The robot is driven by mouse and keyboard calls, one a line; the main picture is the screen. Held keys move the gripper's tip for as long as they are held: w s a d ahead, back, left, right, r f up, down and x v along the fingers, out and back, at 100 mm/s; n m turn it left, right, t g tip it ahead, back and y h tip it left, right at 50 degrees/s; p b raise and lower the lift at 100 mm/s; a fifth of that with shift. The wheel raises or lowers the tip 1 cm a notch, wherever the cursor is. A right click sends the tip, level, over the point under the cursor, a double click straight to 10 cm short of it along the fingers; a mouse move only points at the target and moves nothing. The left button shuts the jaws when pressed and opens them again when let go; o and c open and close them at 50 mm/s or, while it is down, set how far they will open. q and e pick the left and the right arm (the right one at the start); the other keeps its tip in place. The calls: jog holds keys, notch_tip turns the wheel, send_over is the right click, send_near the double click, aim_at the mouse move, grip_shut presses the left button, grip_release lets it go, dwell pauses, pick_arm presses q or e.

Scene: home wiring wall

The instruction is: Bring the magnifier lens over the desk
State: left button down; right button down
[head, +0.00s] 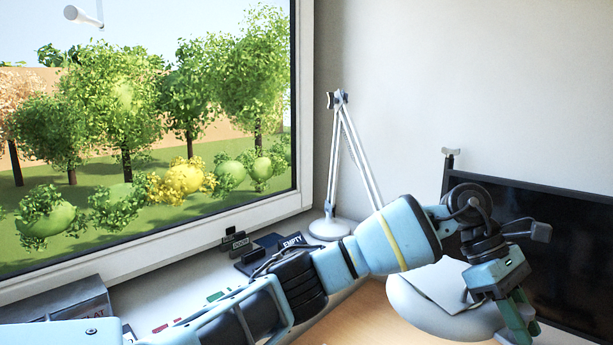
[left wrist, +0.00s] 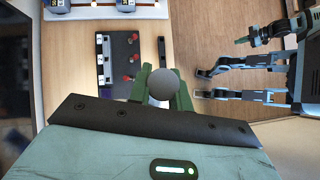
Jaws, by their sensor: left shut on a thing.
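The magnifier lamp stands on a round white base (head: 329,229) by the window corner. Its thin white arm (head: 358,150) rises, folds and drops behind my left arm. A large white rounded head (head: 432,311), apparently the magnifier, is low over the wooden desk, partly hidden by my arm; its lens is not visible. My left gripper (head: 522,328) points down at the head's right edge. In the left wrist view its green fingers (left wrist: 163,92) are shut on a grey round knob (left wrist: 163,83). My right gripper (left wrist: 243,40) seems to show small at upper right; its jaw state is unclear.
A dark monitor (head: 560,245) stands close behind and right of my left gripper. A window (head: 150,130) fills the left. The wooden desk (head: 375,318) shows bare below my arm.

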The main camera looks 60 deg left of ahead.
aim_at(490, 308)
pick_arm(q)
jog(key=shift+f, duration=0.2)
